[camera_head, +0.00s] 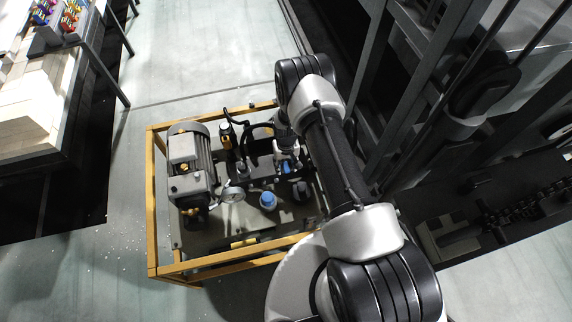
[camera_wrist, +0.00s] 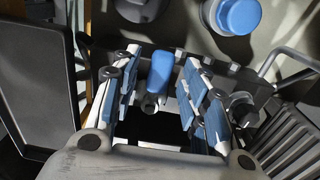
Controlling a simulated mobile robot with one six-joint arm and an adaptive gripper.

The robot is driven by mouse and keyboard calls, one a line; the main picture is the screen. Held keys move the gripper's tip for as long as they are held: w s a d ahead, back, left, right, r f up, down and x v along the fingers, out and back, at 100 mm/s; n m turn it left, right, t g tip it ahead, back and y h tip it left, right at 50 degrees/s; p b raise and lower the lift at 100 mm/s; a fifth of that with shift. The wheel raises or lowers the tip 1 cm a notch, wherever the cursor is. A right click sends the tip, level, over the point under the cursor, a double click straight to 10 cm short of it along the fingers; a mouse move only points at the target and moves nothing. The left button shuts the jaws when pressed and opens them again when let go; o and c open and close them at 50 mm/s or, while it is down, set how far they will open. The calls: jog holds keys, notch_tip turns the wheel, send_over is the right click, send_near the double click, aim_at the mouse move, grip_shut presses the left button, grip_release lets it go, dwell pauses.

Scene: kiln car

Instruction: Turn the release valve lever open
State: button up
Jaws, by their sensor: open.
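The release valve lever, with a blue handle (camera_wrist: 160,72), shows in the wrist view between the fingertips of my gripper (camera_wrist: 162,85). Its lower end meets a dark round fitting. My gripper is open, with one blue-padded finger on each side of the lever and visible gaps to it. In the head view my gripper (camera_head: 284,152) hangs over the pump unit, and a small blue patch, likely the handle (camera_head: 287,168), shows just below it. The valve body is mostly hidden behind my gripper.
A yellow frame (camera_head: 151,205) surrounds the unit. Dark steel posts rise at right.

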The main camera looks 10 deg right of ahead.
jog(key=shift+c, duration=0.2)
grip_shut()
dwell(0.3)
